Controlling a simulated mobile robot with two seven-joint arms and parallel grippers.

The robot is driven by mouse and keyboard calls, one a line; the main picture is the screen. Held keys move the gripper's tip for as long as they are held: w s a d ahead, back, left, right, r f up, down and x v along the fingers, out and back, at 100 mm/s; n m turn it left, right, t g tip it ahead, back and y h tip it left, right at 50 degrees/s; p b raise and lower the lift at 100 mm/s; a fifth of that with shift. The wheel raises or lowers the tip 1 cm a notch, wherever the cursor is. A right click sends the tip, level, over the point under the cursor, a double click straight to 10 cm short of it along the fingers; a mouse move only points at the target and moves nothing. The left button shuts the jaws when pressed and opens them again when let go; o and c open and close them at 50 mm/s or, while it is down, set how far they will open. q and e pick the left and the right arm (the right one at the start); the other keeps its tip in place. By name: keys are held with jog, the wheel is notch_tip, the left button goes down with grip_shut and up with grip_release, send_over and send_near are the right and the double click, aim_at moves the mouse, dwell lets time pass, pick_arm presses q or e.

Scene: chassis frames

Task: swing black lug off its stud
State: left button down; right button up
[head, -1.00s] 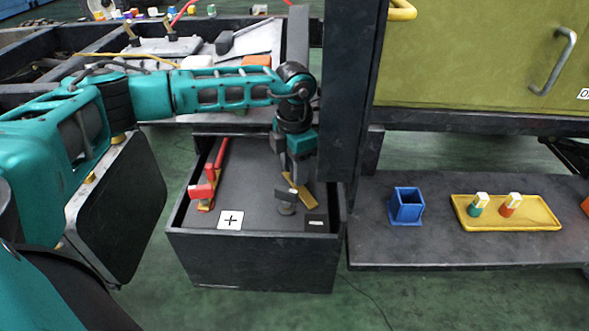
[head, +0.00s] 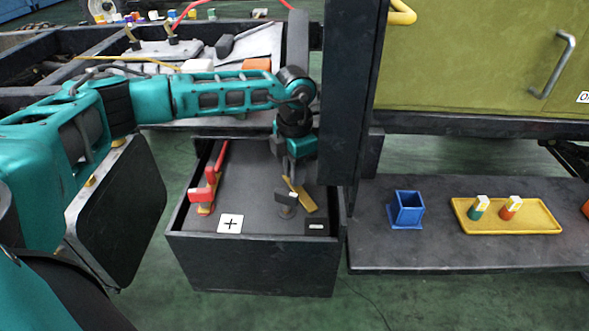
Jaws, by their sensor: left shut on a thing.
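The black lug (head: 287,199) is a small dark piece near the front right of the dark battery box, beside the minus label (head: 317,228). A brass strip (head: 300,194) lies slanted beside it. My left gripper (head: 291,179) points down over the box and is shut on the black lug; its fingertips are small and partly merge with the dark parts. The stud under the lug is not clear, and I cannot tell whether the lug is still around it. My right gripper is not in view.
A red lug (head: 203,192) with a red cable sits at the box's left, near the plus label (head: 230,223). A dark upright post (head: 350,95) stands close right of my gripper. The lower shelf holds a blue cup (head: 407,210) and a yellow tray (head: 465,218).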

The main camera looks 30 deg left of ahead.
pick_arm(q)
jog(key=shift+w+r+n+p, duration=0.1)
jog(key=shift+r+n+p, duration=0.1)
jog(key=shift+n+p, duration=0.55)
jog(key=shift+w+d+n, duration=0.1)
jog(key=shift+n, duration=0.25)
jog(key=shift+w+f+n+p, duration=0.1)
jog(key=shift+n+p, duration=0.2)
jog(key=shift+p, duration=0.05)
jog(key=c, duration=1)
grip_release()
jog(key=shift+c, duration=0.2)
jog(key=shift+f, duration=0.1)
